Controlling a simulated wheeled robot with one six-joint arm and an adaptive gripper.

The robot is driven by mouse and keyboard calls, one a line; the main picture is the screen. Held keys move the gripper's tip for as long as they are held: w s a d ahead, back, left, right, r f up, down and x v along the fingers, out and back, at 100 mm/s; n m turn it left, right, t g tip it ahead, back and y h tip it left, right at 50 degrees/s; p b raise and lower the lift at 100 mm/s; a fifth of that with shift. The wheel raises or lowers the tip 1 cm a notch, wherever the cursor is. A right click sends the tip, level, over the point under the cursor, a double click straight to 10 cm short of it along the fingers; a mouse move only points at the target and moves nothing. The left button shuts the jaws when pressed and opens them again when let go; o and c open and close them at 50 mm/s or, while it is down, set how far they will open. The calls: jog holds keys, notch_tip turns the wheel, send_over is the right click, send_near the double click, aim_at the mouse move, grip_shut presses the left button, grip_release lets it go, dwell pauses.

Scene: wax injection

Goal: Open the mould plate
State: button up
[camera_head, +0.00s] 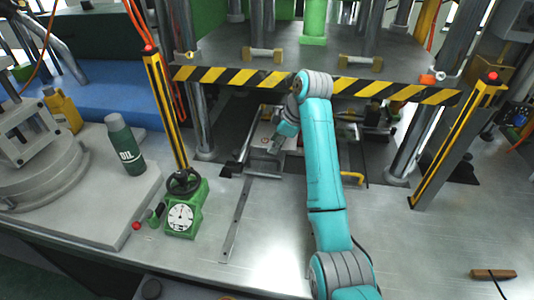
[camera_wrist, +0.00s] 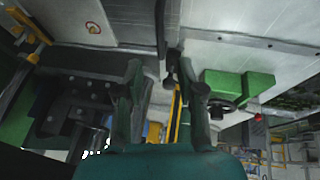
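The mould plate (camera_head: 262,136) is a light flat plate with a small round red label, low under the press on the bench. In the wrist view the pale plate (camera_wrist: 65,18) with the red label is at the upper left. My gripper (camera_head: 275,147) reaches in under the press from the right, close to the plate. In the wrist view my gripper (camera_wrist: 162,75) has its two fingers apart. A dark thin bar (camera_wrist: 162,35) ends near the gap between the fingertips; I cannot tell whether they touch it. The arm hides part of the mould area.
A striped press platen (camera_head: 230,76) hangs just above my wrist. Yellow-black posts (camera_head: 166,110) (camera_head: 447,145) stand at both sides. A green gauge with a handwheel (camera_head: 181,217) and an oil bottle (camera_head: 125,147) are at the left. The front bench is mostly clear.

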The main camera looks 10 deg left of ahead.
aim_at(265, 159)
jog(key=x, duration=0.8)
grip_shut()
